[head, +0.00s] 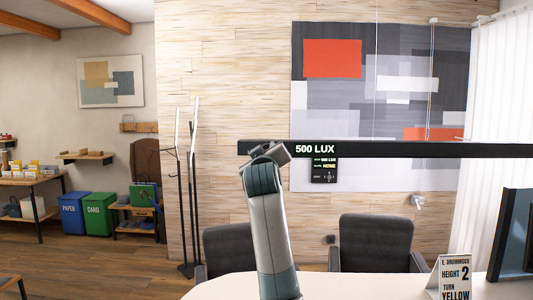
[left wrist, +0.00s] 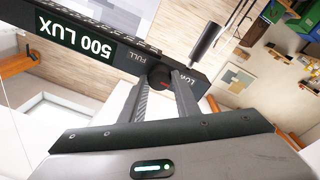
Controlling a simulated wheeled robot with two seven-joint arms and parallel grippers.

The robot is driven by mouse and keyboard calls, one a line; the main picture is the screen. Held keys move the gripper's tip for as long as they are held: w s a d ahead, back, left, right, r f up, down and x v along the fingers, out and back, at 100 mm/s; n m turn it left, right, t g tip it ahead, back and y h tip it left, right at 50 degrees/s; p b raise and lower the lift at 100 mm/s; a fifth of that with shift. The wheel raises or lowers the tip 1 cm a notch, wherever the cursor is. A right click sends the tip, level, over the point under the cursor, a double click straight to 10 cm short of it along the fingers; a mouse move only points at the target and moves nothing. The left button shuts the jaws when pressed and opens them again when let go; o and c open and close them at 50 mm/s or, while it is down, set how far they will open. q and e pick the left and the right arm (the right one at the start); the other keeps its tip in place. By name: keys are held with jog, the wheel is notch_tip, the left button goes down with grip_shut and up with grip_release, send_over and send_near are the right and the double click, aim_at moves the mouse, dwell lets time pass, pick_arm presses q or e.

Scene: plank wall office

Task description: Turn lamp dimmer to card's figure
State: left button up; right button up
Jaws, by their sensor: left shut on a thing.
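The lamp is a long black bar (head: 400,149) across the head view, with a lit "500 LUX" readout. In the left wrist view the bar (left wrist: 110,52) appears upside down, with "FULL" and "LOW" marks beside a round dark dimmer knob with a red mark (left wrist: 160,77). My left gripper (left wrist: 167,82) is shut on this knob, one finger on each side. In the head view my left gripper (head: 268,153) is at the bar's left part. A white card (head: 453,280) on the desk reads "E. DRUMMOCH", "HEIGHT 2", "TURN YELLOW". My right gripper is in neither view.
The white desk (head: 375,286) carries a dark monitor (head: 513,235) at right. Two dark chairs (head: 376,243) stand behind it. A coat stand (head: 187,200) is farther back.

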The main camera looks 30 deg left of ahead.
pick_arm(q)
jog(key=o, duration=1)
jog(key=shift+o, duration=0.2)
jog(key=shift+s, duration=0.1)
jog(key=b+v, duration=0.6)
jog(key=v, duration=1.1)
jog(key=shift+d+f+b, duration=0.15)
jog(key=shift+b, duration=0.15)
